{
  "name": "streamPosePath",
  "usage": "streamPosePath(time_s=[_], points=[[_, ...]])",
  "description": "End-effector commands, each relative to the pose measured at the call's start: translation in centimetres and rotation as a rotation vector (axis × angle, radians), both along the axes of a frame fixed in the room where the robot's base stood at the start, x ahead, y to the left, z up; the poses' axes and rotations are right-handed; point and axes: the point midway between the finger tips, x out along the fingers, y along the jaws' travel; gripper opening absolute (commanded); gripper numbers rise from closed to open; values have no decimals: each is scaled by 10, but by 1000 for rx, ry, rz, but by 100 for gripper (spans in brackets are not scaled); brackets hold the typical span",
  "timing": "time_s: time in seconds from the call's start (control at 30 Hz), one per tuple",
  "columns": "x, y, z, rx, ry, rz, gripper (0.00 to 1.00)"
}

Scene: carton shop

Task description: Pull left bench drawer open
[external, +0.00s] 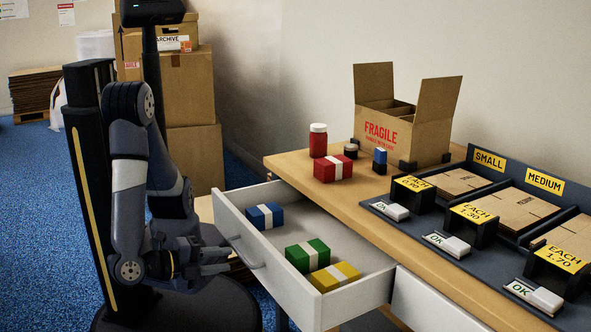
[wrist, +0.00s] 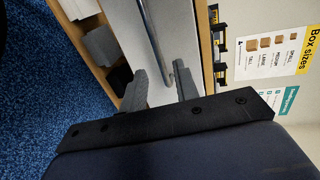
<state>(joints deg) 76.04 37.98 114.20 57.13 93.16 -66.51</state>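The left bench drawer (external: 340,292) is pulled well out from under the wooden bench top. Its pale front also shows in the wrist view (wrist: 122,35). A grey bar handle (external: 242,250) is on that front. My gripper (external: 229,260) is low in front of the drawer front, close to the handle. In the wrist view my gripper (wrist: 160,88) has its two fingers apart, with the handle (wrist: 181,72) near the gap between them. I cannot tell whether a finger touches it. Blue (external: 264,216), green (external: 307,255) and yellow (external: 334,277) white-banded packs lie inside the drawer.
The bench top (external: 300,164) carries a red jar (external: 318,141), a red banded pack (external: 333,168) and an open FRAGILE carton (external: 395,125). Flat cartons sit in labelled bays at right. Stacked boxes (external: 190,95) stand behind my arm. Blue carpet (external: 35,200) is free at left.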

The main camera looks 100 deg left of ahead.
Motion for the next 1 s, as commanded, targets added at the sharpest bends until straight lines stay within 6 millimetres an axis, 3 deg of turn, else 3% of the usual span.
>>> streamPosePath(time_s=[0.23, 0.67, 1.0], points=[[24, 25, -8, -1, -1, 3, 29], [31, 31, -9, 0, 0, 0, 29], [31, 31, -9, 0, 0, 0, 4]])
